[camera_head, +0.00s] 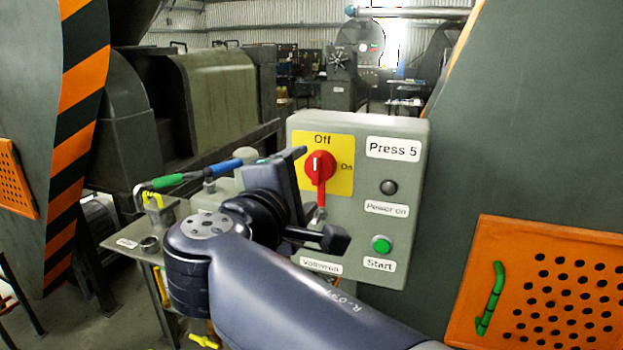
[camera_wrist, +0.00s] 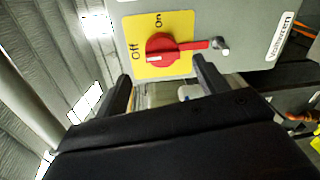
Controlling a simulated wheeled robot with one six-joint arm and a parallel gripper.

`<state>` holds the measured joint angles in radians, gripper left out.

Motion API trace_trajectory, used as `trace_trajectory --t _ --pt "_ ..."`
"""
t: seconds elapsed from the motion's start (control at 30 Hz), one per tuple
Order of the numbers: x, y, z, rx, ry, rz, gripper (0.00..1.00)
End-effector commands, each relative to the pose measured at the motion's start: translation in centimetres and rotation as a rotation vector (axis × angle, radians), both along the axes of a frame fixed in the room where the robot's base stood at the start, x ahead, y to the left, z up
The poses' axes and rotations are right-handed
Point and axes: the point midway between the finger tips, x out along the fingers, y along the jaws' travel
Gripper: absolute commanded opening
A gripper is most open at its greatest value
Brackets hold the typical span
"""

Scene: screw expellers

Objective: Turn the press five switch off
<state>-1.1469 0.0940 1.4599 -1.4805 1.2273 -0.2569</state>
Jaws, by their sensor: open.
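The grey Press 5 control box (camera_head: 400,215) carries a red rotary switch (camera_head: 319,165) on a yellow plate marked Off at the top and On at the right. The switch's long red handle points down; in the wrist view the switch (camera_wrist: 165,47) shows a pale mark on the knob, on the side nearer Off. My gripper (camera_head: 324,196) is open and empty in front of the box, one finger near the yellow plate's left edge, one below the handle. In the wrist view my gripper (camera_wrist: 160,82) has its fingers on either side below the knob; contact cannot be told.
A small metal toggle (camera_head: 320,215) sits just below the red handle. A green start button (camera_head: 381,245) and a dark power lamp (camera_head: 389,187) are on the box's right side. A grey machine with an orange perforated panel (camera_head: 545,290) stands to the right. A side table (camera_head: 125,240) is at left.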

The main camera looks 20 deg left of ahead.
Motion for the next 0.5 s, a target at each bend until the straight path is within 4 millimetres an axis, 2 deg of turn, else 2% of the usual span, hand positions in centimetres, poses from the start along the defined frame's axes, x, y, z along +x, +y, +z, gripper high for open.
trace_trajectory --t 0.03,0.2,0.5 --pt "-1.0 0.2 -0.1 0.001 0.0 0.004 0.69" --pt "-3.0 0.3 0.2 0.001 -0.001 0.002 0.69" --pt "-4.0 0.3 0.4 0.001 0.0 0.0 0.69"
